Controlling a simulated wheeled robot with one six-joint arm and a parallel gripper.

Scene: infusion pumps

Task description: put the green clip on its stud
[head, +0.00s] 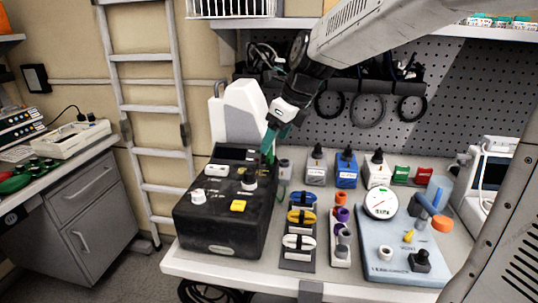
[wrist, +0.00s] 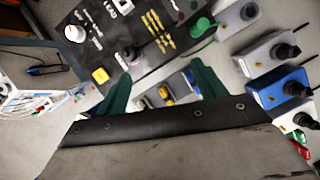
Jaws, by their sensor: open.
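My gripper (head: 268,148) is above the back right of the black pump box (head: 218,236). In the wrist view its two teal fingers (wrist: 163,88) stand apart with nothing held between them. A black rack (head: 297,264) right of the box holds a blue clip (head: 303,198), a yellow clip (head: 301,217) and a white clip (head: 298,242). I cannot surely pick out a green clip. A green rounded piece (wrist: 201,27) shows beside the box in the wrist view, and a thin green shape (head: 282,190) shows there in the head view. I cannot tell which stud is meant.
A grey strip (head: 341,257) with coloured knobs stands right of the rack. A pale blue gauge board (head: 385,262) is further right. Grey, blue and white boxes line the back, including the blue box (head: 346,172). A pegboard (head: 440,110) rises behind.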

